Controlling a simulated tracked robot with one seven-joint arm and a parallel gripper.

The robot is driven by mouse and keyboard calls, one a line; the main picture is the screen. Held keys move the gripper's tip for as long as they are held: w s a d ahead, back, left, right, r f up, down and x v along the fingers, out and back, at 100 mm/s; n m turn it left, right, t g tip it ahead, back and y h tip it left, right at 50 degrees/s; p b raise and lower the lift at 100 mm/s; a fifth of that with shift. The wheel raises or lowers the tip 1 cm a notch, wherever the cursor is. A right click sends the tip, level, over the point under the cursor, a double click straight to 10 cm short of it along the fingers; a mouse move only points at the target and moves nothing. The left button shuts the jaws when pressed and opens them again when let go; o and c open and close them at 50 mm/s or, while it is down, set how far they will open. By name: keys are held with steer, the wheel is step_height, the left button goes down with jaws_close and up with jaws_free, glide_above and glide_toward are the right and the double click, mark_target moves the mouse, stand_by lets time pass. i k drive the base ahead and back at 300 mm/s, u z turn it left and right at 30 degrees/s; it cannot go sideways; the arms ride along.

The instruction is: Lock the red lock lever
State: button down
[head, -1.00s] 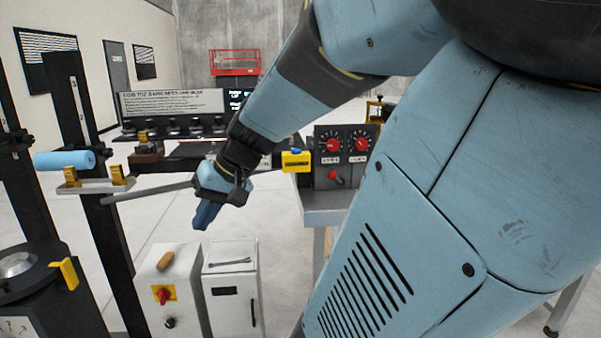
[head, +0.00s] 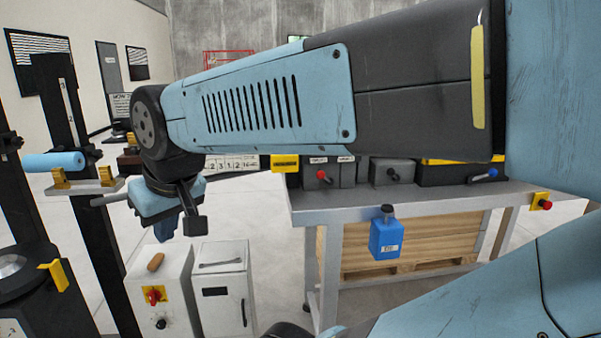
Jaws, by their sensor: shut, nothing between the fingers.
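I cannot tell which of these is the lock lever. My gripper (head: 172,228) points down at the left, above the white cabinets in the picture and apart from both red parts. It is shut and empty.
Floor between cabinets and bench is clear.

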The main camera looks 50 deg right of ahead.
mark_target(321, 175)
steer(key=z, duration=0.05)
steer(key=k, duration=1.3)
steer(key=z, duration=0.45)
steer(key=i, duration=1)
steer(key=u, duration=0.05)
